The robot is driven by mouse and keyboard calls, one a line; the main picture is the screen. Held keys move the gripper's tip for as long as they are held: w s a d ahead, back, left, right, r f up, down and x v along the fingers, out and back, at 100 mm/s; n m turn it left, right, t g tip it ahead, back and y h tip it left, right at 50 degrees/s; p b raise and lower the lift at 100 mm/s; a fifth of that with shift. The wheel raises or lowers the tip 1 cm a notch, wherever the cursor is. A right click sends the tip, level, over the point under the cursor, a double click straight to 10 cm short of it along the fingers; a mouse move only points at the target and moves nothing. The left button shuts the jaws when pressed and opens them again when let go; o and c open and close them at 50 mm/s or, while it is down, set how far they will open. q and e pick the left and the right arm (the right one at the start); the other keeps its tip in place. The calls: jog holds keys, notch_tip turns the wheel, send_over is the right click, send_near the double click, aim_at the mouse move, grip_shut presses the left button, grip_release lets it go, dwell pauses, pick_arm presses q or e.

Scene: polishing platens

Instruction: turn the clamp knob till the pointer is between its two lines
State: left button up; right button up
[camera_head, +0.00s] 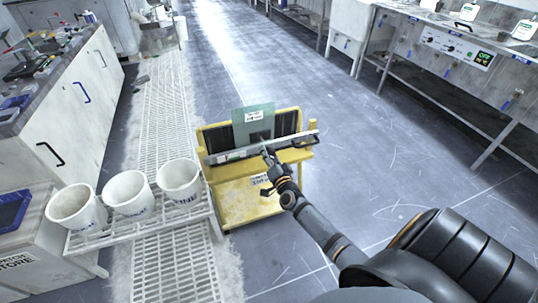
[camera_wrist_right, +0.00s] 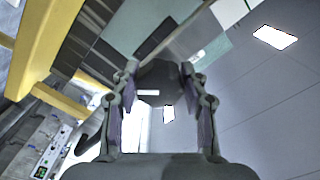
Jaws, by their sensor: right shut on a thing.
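A yellow cart (camera_head: 247,196) stands on the floor at the middle. A grey clamp bar (camera_head: 295,139) crosses its top, in front of a teal panel (camera_head: 243,127) with a white label. My right gripper (camera_head: 267,152) reaches the middle of the bar from the lower right. In the right wrist view my right gripper (camera_wrist_right: 160,95) is shut on a dark rounded knob (camera_wrist_right: 158,75) between its two fingers. In the head view the knob is mostly hidden by the gripper. I cannot make out the pointer or its two lines. My left gripper is not in view.
Three white buckets (camera_head: 127,192) stand on a white rack left of the cart. A cabinet (camera_head: 78,104) is at the left, and a metal bench (camera_head: 440,62) with a control panel at the upper right. The floor (camera_head: 400,165) right of the cart is clear.

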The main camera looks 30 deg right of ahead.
jog(key=shift+m, duration=0.5)
dwell(0.3)
jog(key=o, duration=1.2)
jog(key=shift+c, duration=0.2)
jog(key=shift+s, duration=0.1)
jog(key=v, duration=1.1)
jog(key=shift+s+a, duration=0.2)
jog(key=shift+s, duration=0.2)
